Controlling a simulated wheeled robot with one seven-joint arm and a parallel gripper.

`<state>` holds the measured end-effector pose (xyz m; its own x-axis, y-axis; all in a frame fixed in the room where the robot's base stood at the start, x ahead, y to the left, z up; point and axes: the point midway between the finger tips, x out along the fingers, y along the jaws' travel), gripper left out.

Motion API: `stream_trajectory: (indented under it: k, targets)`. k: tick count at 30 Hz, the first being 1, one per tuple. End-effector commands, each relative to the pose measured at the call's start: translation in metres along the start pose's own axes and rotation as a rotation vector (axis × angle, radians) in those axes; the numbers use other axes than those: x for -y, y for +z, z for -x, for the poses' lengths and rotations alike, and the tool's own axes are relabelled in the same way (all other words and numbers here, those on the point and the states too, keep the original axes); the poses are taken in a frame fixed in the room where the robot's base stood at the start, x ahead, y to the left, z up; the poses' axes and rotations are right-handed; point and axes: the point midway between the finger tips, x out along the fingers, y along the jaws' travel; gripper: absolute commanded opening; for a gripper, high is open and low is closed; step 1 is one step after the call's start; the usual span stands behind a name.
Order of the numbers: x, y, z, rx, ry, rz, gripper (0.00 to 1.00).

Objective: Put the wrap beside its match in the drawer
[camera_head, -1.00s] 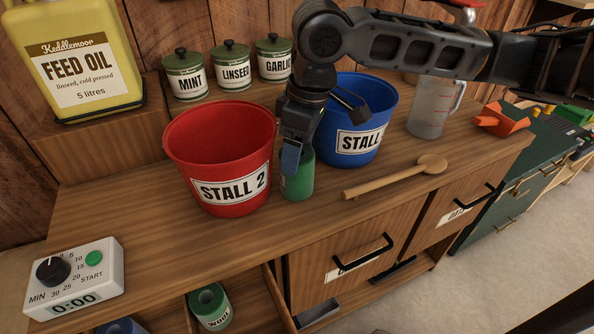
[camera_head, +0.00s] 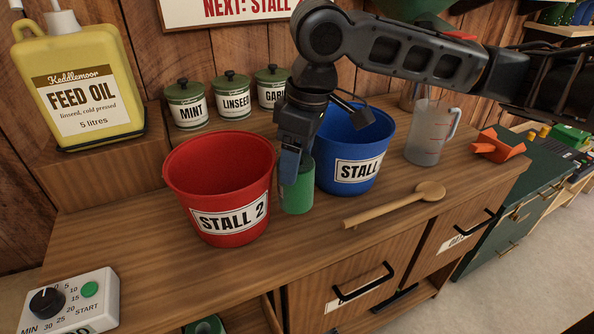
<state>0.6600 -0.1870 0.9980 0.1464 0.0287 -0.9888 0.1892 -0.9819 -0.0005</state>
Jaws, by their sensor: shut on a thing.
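A green wrap (camera_head: 298,190) stands upright on the counter between the red STALL 2 bucket and the blue STALL bucket. My gripper (camera_head: 292,165) is shut on it from above, its finger over the upper part. I cannot tell whether the wrap touches the wood. A second green wrap (camera_head: 207,326) shows at the bottom edge, inside the open drawer (camera_head: 247,318) below the counter. Only its top shows; the rest of the drawer is cut off.
The red bucket (camera_head: 218,190) is close left of my gripper, the blue bucket (camera_head: 352,150) close right. A wooden spoon (camera_head: 394,206) lies to the right. A timer (camera_head: 72,303) sits at the front left. The counter (camera_head: 120,235) between timer and red bucket is bare.

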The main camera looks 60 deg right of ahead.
Motion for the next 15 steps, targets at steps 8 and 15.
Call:
stream_trajectory:
  k: [8, 15]
  targets:
    - [0.0, -0.009, 0.053, -0.002, 0.003, 0.001, 0.13]
    - [0.0, -0.014, 0.091, -0.001, 0.002, 0.002, 0.13]
